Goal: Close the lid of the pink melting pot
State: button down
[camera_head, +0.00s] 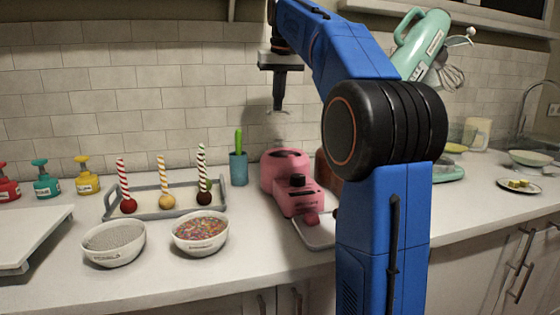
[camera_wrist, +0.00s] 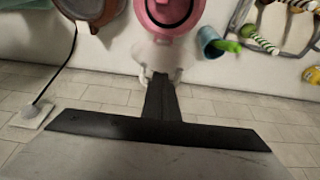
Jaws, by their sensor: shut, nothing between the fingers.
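The pink melting pot (camera_head: 297,199) stands on the counter against the tiled wall, with a dark knob on its front. Its round top with a dark ring (camera_wrist: 168,14) shows at the upper edge of the wrist view. A faint, see-through shape, apparently the raised lid (camera_wrist: 152,52), stands up at the pot's wall side; it is barely visible in the head view. My gripper (camera_head: 279,110) is shut and empty, pointing down above the back of the pot. In the wrist view its fingertips (camera_wrist: 160,77) are close to the clear lid's far edge; I cannot tell whether they touch.
A teal cup (camera_head: 238,168) with a green tool stands just left of the pot. A tray (camera_head: 150,211) of cake pops and two bowls, one with sprinkles (camera_head: 200,230), are further left. A brown pot (camera_wrist: 90,10) is on the pot's other side. The wall is close behind.

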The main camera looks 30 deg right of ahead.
jog(key=s+a+f, duration=0.3)
jog(key=s+f, duration=0.2)
jog(key=s, duration=0.5)
jog(key=shift+s+f, duration=0.3)
jog(key=shift+s, duration=0.1)
dwell(1.3)
jog(key=v, duration=0.8)
jog(key=shift+s+a, duration=0.15)
jog(key=shift+s, duration=0.2)
dwell(0.3)
jog(key=shift+f, duration=0.1)
